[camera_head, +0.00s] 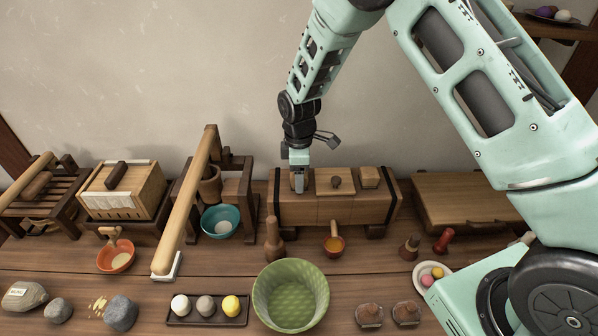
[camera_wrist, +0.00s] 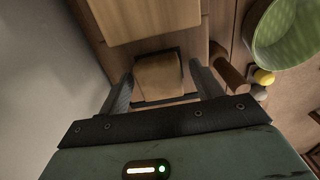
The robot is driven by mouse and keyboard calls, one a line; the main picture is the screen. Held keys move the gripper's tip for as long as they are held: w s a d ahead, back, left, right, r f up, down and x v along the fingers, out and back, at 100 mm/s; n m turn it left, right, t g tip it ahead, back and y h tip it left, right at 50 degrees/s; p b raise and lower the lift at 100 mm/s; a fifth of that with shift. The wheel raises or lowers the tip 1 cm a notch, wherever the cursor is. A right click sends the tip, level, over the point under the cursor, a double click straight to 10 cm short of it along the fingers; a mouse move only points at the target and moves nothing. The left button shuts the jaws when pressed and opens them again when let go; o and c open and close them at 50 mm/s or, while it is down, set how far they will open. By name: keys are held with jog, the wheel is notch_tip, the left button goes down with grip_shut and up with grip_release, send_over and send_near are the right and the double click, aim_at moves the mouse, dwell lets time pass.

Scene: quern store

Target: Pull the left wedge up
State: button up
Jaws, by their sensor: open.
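The wooden press box (camera_head: 335,212) stands on the bench against the wall, with a dark band near each end. The left wedge (camera_wrist: 160,75) is a tan wooden block sitting in a dark slot in its top. In the head view my gripper hides most of this wedge. My gripper (camera_head: 298,184) points down over the box's left end. In the wrist view my gripper (camera_wrist: 160,82) is open, with one finger on each side of the wedge. I cannot tell whether the fingers touch it. The right wedge (camera_head: 369,176) sits at the box's other end.
To the left is a wooden frame with a long sloping beam (camera_head: 187,205) and a teal bowl (camera_head: 220,221). In front are a wooden pestle (camera_head: 273,240), a small ladle (camera_head: 334,245) and a green basket (camera_head: 290,297).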

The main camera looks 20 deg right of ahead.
jog(key=c, duration=1.4)
notch_tip(320, 180, up, 4)
jog(key=shift+f+p, duration=0.25)
jog(key=shift+p, duration=0.55)
jog(key=shift+w, duration=0.1)
jog(key=o, duration=1.3)
jog(key=shift+o, duration=0.5)
